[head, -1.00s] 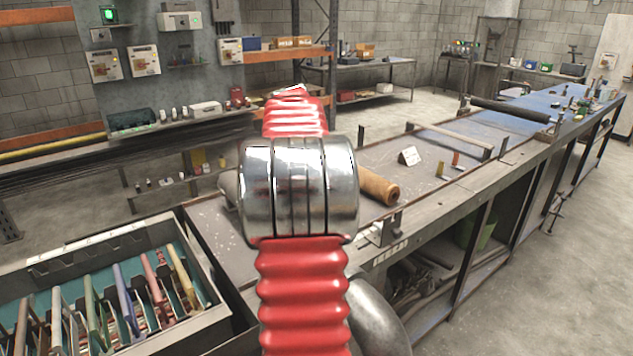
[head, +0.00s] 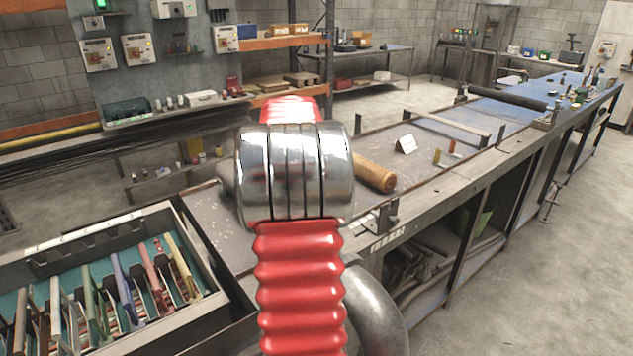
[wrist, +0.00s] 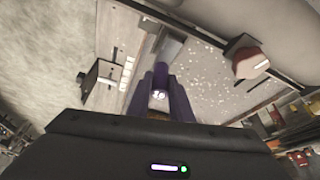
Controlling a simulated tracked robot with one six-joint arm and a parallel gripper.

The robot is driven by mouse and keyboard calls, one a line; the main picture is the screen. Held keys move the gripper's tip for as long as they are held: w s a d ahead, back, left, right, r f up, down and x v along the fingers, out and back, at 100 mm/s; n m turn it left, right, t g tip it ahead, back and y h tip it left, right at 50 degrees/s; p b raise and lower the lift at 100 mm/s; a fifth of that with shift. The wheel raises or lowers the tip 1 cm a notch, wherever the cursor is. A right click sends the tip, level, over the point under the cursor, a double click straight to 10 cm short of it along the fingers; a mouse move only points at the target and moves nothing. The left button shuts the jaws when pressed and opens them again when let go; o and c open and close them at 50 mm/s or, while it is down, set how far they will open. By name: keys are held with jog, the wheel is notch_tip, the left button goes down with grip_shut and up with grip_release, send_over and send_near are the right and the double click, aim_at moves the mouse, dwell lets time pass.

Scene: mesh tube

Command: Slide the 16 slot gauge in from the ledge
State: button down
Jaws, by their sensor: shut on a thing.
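My gripper (wrist: 160,100) shows in the wrist view with dark purple fingers close together. It is shut on the 16 slot gauge (wrist: 158,95), whose pale face with the number 16 shows between the fingers. The rest of the gauge is hidden. In the wrist view the gripper is over the bench edge, with a pale ledge strip (wrist: 125,72) close to the fingers. I cannot tell whether the gauge touches it. In the head view my red arm hides the gripper and gauge. The bench's front ledge (head: 388,240) shows right of the arm.
A long bench (head: 440,165) runs away to the right, with a brown roller (head: 374,179), a small white sign (head: 405,145) and a dark bracket (head: 387,215). A box of coloured gauges (head: 195,297) stands at lower left. The floor on the right is clear.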

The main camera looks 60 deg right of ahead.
jog(key=shift+w+a+f, duration=0.15)
jog(key=shift+a+f, duration=0.05)
jog(key=shift+f, duration=0.45)
jog(key=shift+w+a, duration=0.4)
jog(key=shift+a, duration=0.35)
jog(key=shift+w+a, duration=0.35)
jog(key=shift+a, duration=0.4)
dwell(2.4)
jog(key=c, duration=1.5)
grip_release()
jog(key=shift+r, duration=0.1)
jog(key=v, duration=1.3)
jog(key=shift+a+r, duration=0.1)
jog(key=shift+r, duration=0.2)
